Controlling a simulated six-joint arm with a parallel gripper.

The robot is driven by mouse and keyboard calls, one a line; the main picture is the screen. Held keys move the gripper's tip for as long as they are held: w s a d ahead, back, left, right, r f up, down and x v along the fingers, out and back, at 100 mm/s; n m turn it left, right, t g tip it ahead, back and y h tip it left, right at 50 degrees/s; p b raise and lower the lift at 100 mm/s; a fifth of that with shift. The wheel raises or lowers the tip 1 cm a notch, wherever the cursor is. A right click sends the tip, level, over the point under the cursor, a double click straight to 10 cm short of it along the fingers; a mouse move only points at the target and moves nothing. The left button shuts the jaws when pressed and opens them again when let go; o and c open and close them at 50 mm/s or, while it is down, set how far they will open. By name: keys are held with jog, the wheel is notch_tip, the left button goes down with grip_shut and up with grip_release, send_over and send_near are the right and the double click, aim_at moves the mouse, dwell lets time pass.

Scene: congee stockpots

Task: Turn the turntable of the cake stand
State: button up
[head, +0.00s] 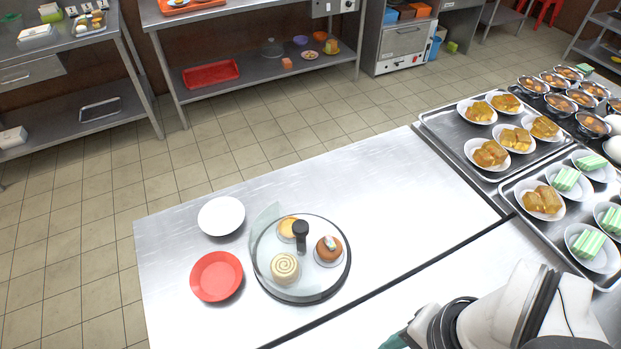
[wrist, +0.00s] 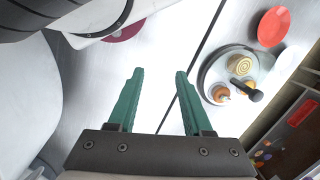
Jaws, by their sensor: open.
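The cake stand (head: 308,272) stands on the steel table in the head view, with a round, dark-rimmed turntable. A curved clear panel (head: 264,222) rises at its left back. A black knob (head: 301,229) stands up near the middle. A swirl-topped cake (head: 285,268), a brown bun (head: 328,249) and a yellow tart (head: 287,229) sit around it. In the wrist view the stand (wrist: 206,88) and its black knob (wrist: 256,96) lie right of my gripper (wrist: 158,73). My gripper is open and empty, apart from the stand. The head view shows only a bit of it at the bottom edge.
A white plate (head: 221,215) and a red plate (head: 216,276) lie left of the stand. Trays (head: 432,128) of filled dishes cover the right side. A seam splits the tabletop between the stand and my arm. The table behind the stand is clear.

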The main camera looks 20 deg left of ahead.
dwell(0.4)
jog(key=shift+o, duration=1.1)
jog(key=shift+w+a+r, duration=0.1)
jog(key=shift+w+r, duration=0.15)
jog(key=shift+w, duration=0.05)
jog(key=shift+o, duration=0.8)
jog(key=w+a+r+n, duration=0.2)
jog(key=w+a+r, duration=0.2)
jog(key=w, duration=0.4)
jog(key=shift+w+r+h, duration=0.25)
jog(key=shift+w+h, duration=0.1)
jog(key=shift+h, duration=0.05)
jog(key=r+n+h, duration=0.1)
jog(key=n, duration=0.3)
send_over(300, 226)
notch_tip(300, 226, down, 14)
jog(key=shift+f, duration=0.7)
grip_shut()
